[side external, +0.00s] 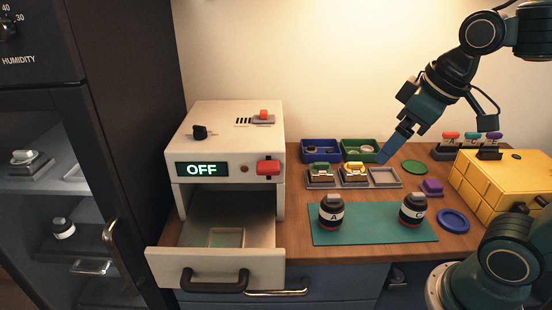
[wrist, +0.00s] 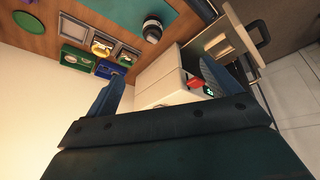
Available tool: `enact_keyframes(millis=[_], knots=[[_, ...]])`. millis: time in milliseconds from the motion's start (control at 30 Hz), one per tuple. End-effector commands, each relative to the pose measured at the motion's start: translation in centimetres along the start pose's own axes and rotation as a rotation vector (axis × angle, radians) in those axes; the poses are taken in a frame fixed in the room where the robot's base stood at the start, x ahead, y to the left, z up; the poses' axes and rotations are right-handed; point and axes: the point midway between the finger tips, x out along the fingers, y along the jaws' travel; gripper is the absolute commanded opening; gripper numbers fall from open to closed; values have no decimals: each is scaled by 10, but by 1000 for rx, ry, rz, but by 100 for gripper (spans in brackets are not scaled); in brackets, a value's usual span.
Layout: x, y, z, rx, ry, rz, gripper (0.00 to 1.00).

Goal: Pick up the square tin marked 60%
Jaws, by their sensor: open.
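I cannot read a 60% mark on anything in either view, so I cannot tell which thing is the square tin. Small square holders stand mid-bench in the side view, one with a green-topped piece (side external: 320,172), one with a yellow-topped piece (side external: 354,172), and an empty grey tray (side external: 385,178). My gripper (side external: 383,157) is above the bench, behind the empty tray, with its blue fingers pointing down and left. In the wrist view my gripper (wrist: 162,70) is open, with nothing between its fingers.
A white machine (side external: 228,140) showing OFF has its lower drawer (side external: 215,267) pulled out. Blue (side external: 308,157) and green (side external: 347,143) bins stand behind the holders. A yellow case (side external: 500,187) stands right.

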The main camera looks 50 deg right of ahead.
Motion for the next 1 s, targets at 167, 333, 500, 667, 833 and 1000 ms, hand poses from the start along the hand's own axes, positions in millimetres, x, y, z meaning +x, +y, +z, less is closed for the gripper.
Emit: enact_keyframes(millis=[167,333,500,667,833,1000], knots=[[10,16,-33,-82,-57,1,89],[23,33,-63,-163,-105,-4,89],[42,52,-90,-244,-153,-17,89],[64,71,-113,-318,-196,-36,89],[92,93,-133,-396,-240,-62,89],[124,117,-148,-472,-282,-95,89]])
